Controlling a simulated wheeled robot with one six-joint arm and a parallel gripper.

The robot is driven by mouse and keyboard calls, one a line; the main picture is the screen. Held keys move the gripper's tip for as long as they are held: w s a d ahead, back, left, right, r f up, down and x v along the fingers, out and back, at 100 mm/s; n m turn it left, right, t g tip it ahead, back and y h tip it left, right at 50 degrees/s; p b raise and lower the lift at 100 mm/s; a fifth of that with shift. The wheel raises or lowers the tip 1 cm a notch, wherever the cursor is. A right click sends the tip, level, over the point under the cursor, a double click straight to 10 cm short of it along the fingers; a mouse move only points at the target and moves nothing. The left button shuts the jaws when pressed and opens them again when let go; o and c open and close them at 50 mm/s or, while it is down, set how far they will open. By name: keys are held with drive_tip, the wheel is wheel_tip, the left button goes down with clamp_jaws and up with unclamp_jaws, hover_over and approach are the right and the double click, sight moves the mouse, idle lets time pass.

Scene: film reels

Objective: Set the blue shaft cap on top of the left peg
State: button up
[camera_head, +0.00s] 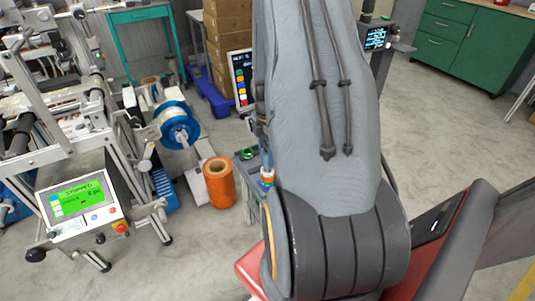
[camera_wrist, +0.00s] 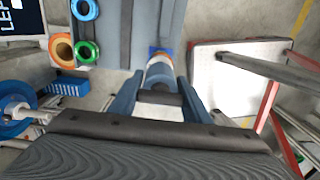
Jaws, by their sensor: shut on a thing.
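My gripper (camera_wrist: 160,86) shows in the wrist view with its two blue-grey fingers shut on a pale grey cylinder (camera_wrist: 159,73). The cylinder has a thin orange band, and a blue patch shows just beyond it. I cannot tell whether it is the shaft cap. A blue ring-shaped piece (camera_wrist: 85,9) lies at the upper left of the wrist view, apart from my fingers, with a green ring (camera_wrist: 88,52) below it. The green ring also shows in the head view (camera_head: 247,153). I cannot make out the left peg. My arm hides much of the middle of the head view.
An orange roll (camera_head: 219,183) stands on the floor left of my arm. A machine with a blue-flanged reel (camera_head: 175,125) and a lit green screen (camera_head: 78,197) stands further left. Green cabinets (camera_head: 475,40) are at the back right, with open floor before them.

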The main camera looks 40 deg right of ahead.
sight(267, 145)
drive_tip(key=shift+f+b, duration=0.3)
drive_tip(key=shift+f, duration=1.25)
drive_tip(key=o, duration=1.3)
drive_tip(key=shift+r, duration=0.1)
wheel_tip(267, 145, up, 8)
drive_tip(key=shift+f, duration=0.15)
